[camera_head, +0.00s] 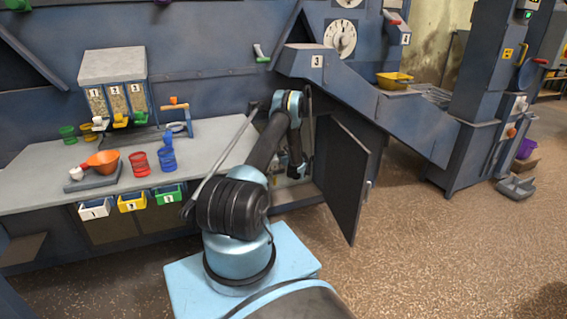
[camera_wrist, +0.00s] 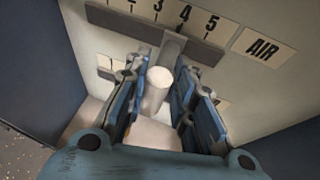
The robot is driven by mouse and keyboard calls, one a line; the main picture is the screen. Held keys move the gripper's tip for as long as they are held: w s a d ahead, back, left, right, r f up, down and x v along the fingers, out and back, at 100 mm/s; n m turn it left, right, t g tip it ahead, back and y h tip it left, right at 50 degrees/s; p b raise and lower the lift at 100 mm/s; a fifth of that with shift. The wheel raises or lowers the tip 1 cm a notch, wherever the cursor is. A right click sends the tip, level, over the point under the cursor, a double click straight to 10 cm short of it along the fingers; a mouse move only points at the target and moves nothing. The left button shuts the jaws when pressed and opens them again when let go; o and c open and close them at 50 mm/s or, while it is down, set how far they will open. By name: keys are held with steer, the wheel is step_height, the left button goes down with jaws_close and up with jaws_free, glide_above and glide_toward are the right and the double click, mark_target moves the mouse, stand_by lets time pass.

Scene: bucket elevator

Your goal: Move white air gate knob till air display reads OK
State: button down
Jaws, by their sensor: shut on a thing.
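In the wrist view, the white air gate knob (camera_wrist: 158,84) stands between the two fingers of my gripper (camera_wrist: 158,95), which is shut on it. A grey slider piece (camera_wrist: 173,47) behind the knob reaches up to a dark rail. Above the rail is a number scale (camera_wrist: 183,14) on which 3, 4 and 5 can be read; the slider piece is below about the 4. A label reading AIR (camera_wrist: 263,47) is to the right of the scale. In the head view my gripper (camera_head: 297,170) is inside the open cabinet, and the knob is hidden there. I cannot make out an air display reading.
The open cabinet door (camera_head: 345,180) stands just right of my arm. The workbench (camera_head: 215,150) with cups, a scale and bins is to the left. The chute marked 3 (camera_head: 330,64) is above the cabinet.

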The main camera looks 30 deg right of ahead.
steer(key=c, duration=1.4)
jaws_free()
steer(key=v, duration=1.2)
steer(key=shift+d+f, duration=0.1)
